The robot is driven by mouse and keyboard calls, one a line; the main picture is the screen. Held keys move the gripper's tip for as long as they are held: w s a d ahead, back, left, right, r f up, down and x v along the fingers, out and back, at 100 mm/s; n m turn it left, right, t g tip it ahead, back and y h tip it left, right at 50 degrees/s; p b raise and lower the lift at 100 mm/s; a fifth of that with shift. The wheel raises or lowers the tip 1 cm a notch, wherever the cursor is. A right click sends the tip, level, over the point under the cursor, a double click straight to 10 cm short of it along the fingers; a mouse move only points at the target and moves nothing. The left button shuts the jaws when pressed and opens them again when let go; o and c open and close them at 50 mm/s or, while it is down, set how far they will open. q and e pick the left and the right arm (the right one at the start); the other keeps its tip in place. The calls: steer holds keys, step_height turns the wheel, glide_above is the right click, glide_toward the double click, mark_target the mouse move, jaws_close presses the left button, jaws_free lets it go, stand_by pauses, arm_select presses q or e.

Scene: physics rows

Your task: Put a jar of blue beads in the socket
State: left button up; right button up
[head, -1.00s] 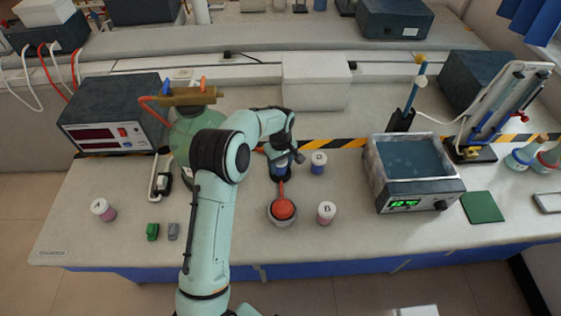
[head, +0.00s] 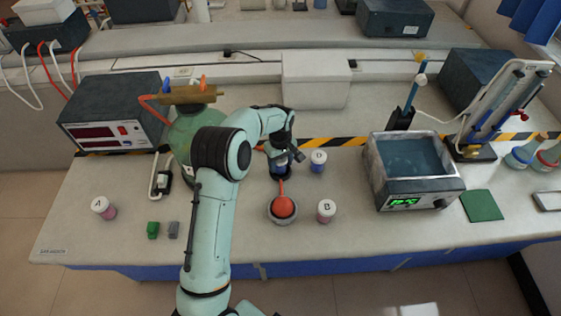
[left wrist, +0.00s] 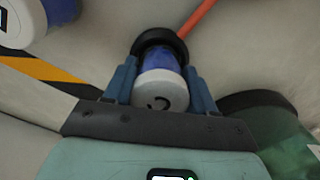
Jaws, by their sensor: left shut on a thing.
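My left gripper (head: 281,166) is low over the bench. In the left wrist view its two blue fingers (left wrist: 160,88) are shut on a jar of blue beads (left wrist: 161,60) with a white lid that bears a dark letter, seen at a slant. The far end of this jar meets a black ring-shaped socket (left wrist: 159,38); I cannot tell how deep it sits. In the head view the arm mostly hides this jar. Another jar of blue beads (head: 318,162), with a lettered white lid, stands just right of the gripper. My right gripper is not in view.
Pink jars A (head: 103,208) and B (head: 326,210) stand left and right. A green flask (head: 185,135) is close behind my arm. A water bath (head: 415,170) stands right.

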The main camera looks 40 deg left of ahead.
arm_select(q)
steer(key=shift+f, duration=0.45)
stand_by(0.6)
steer(key=o, duration=1.2)
steer(key=shift+r, duration=0.1)
step_height(320, 180, up, 13)
steer(key=shift+r+p, duration=0.1)
steer(key=shift+p, duration=0.25)
